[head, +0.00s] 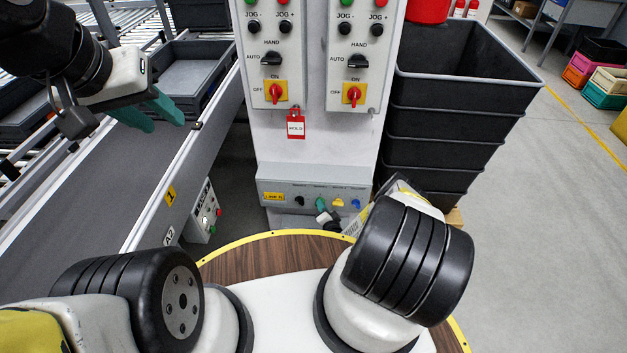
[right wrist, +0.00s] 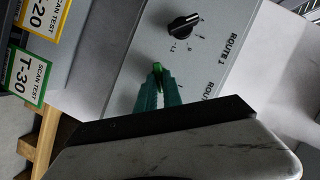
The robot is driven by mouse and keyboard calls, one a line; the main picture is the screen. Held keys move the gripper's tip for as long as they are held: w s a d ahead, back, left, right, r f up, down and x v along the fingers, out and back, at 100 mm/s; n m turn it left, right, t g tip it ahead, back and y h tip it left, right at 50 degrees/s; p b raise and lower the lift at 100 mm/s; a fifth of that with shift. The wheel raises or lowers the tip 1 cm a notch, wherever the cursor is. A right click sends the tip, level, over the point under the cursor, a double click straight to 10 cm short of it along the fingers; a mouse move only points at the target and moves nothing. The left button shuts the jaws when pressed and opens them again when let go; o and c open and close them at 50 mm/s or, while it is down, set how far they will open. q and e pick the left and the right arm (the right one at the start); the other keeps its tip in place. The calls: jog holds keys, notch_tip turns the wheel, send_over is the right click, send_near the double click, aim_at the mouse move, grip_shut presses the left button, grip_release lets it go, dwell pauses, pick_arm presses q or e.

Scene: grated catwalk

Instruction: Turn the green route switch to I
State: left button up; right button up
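The grey route panel (head: 335,191) is low on the white cabinet in the head view, with black (head: 299,201), yellow (head: 338,203) and blue (head: 356,204) switches in a row. The green route switch (right wrist: 158,66) shows in the right wrist view as a small green knob, mostly hidden by my fingers. My right gripper (right wrist: 159,76) has its two green fingertips close on either side of that knob, with hardly any gap visible. The mark the knob points to cannot be read. My left gripper (head: 167,123) is open and empty above the conveyor edge.
A black Route 1 knob (right wrist: 183,26) is beside the green switch. Red switches (head: 275,93) and a red HOLD tag (head: 296,124) are higher on the cabinet. Stacked dark bins (head: 445,120) stand to the right, and a conveyor (head: 140,175) runs along the left.

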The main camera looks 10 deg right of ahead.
jog(key=shift+r, duration=0.1)
grip_shut()
jog(key=n+h, duration=0.1)
jog(key=n, duration=0.1)
jog(key=n+g+h, duration=0.1)
jog(key=n+h, duration=0.1)
jog(key=n, duration=0.1)
jog(key=n+g+h, duration=0.1)
jog(key=n, duration=0.1)
jog(key=shift+w+a+r+h, duration=0.15)
jog(key=shift+a+h, duration=0.15)
jog(key=shift+a, duration=0.1)
jog(key=shift+n, duration=0.4)
dwell(0.3)
jog(key=o, duration=0.7)
grip_release()
